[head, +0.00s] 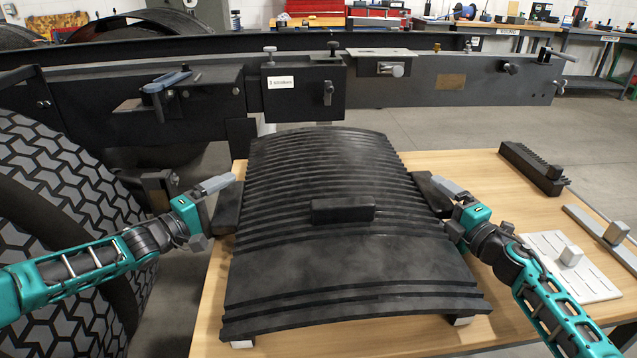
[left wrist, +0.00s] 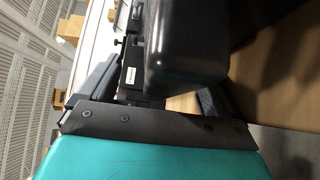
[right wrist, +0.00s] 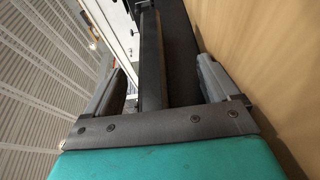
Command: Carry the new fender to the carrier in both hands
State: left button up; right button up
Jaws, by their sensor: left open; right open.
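The new fender (head: 350,255) is a large black, ribbed, curved panel. It lies arched side up on small light supports on the wooden table, with a block on its middle and a dark side grip at each edge. My left gripper (head: 222,190) is open at the left side grip (head: 226,210); in the left wrist view a dark rounded block (left wrist: 185,50) fills the space before the fingers. My right gripper (head: 447,187) is open at the right side grip (head: 432,192); in the right wrist view a dark bar (right wrist: 151,60) runs between the fingers. I cannot tell which part is the carrier.
A dark truck frame (head: 440,75) with clamps and handles crosses behind the table. A big tyre (head: 60,180) stands at left, close to my left arm. A toothed block (head: 530,167), white plate (head: 575,275) and metal bar (head: 605,236) lie at the table's right.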

jog(key=shift+f, duration=0.1)
dwell(0.7)
pick_arm(q)
jog(key=v, duration=0.7)
dwell(0.7)
pick_arm(e)
jog(key=shift+s+d, duration=0.1)
jog(key=shift+v, duration=3.4)
pick_arm(q)
jog(key=shift+s, duration=0.1)
pick_arm(e)
jog(key=shift+s+f, duration=0.1)
